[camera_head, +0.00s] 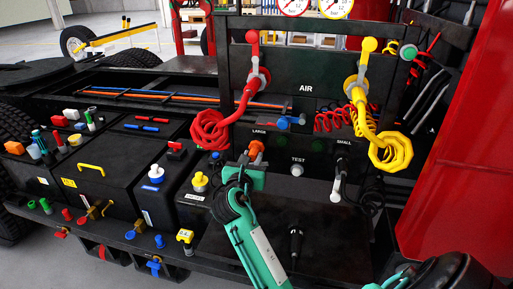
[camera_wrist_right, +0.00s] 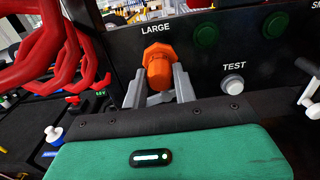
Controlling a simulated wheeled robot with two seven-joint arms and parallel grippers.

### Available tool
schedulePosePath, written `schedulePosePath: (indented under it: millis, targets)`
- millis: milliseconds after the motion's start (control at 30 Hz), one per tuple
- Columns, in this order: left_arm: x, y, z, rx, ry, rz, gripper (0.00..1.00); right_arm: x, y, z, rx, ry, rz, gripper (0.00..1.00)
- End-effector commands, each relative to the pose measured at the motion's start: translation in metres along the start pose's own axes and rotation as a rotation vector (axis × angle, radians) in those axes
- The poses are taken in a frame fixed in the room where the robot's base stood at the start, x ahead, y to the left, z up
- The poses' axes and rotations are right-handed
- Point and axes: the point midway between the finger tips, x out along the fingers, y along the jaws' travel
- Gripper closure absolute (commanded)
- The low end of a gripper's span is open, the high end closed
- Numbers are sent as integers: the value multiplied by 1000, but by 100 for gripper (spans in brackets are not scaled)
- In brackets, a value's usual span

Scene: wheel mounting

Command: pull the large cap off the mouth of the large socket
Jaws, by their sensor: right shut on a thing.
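The large cap (camera_head: 256,148) is orange and sits at the LARGE label on the black panel. In the right wrist view the cap (camera_wrist_right: 158,60) has a wide flange towards the panel and a narrower round end towards me. It hides the mouth of the large socket. My right gripper (camera_head: 250,158) comes up from below. In the right wrist view its two grey fingers (camera_wrist_right: 159,80) stand on either side of the cap's narrow end and are shut on it. Whether the flange touches the socket cannot be told. My left gripper is not in view.
A red coiled hose (camera_head: 210,128) hangs close on the left, and a yellow hose (camera_head: 388,150) hangs on the right. A white TEST knob (camera_head: 297,170) is right of the cap. A grey handle (camera_head: 338,183) is below the SMALL label. Black boxes (camera_head: 100,175) stand left.

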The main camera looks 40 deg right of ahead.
Motion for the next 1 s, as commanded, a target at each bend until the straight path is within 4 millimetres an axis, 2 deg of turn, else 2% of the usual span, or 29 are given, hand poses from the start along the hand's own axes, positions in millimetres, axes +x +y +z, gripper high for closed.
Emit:
schedulePosePath:
  millis: [467,1000]
  targets:
    - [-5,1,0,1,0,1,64,-13,1,-2,-2,4,2,99]
    - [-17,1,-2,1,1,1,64,-45,1,-1,-2,5,1,99]
